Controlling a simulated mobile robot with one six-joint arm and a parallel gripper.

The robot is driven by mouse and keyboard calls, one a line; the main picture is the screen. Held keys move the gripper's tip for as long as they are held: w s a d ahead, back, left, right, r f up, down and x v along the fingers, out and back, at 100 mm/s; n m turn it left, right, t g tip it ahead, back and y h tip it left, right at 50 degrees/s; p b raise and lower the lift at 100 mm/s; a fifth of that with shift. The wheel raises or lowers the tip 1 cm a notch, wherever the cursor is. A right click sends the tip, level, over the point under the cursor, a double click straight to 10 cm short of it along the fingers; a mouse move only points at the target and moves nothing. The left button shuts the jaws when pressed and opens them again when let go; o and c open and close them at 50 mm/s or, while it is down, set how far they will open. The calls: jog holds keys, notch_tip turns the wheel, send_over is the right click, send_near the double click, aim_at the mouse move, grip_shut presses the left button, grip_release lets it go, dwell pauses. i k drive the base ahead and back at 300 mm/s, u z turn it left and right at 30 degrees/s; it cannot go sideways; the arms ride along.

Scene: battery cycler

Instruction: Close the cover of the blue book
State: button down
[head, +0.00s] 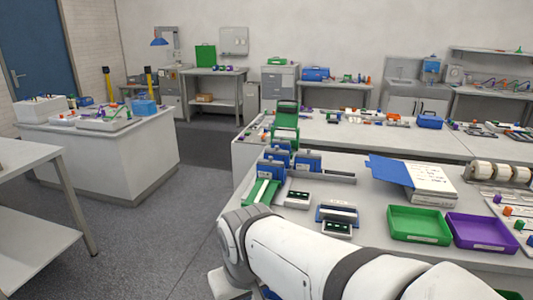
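The blue book (418,186) lies open on the near right bench. Its blue cover (386,168) is swung out to the left and appears slightly raised. Its white printed pages face up on the right. My white arm crosses the bottom of the head view, in front of the bench and apart from the book in the picture. My gripper is not visible, so its opening and contents are hidden.
A green tray (419,224) and a purple tray (483,232) stand in front of the book. A rack with pale rolls (497,172) is to its right. Blue stands (307,161) and small devices (338,213) are to its left. Bare bench surface lies between.

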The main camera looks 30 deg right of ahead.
aim_at(394, 171)
jog(key=z, duration=0.2)
jog(key=i, duration=1.35)
jog(key=z, duration=0.65)
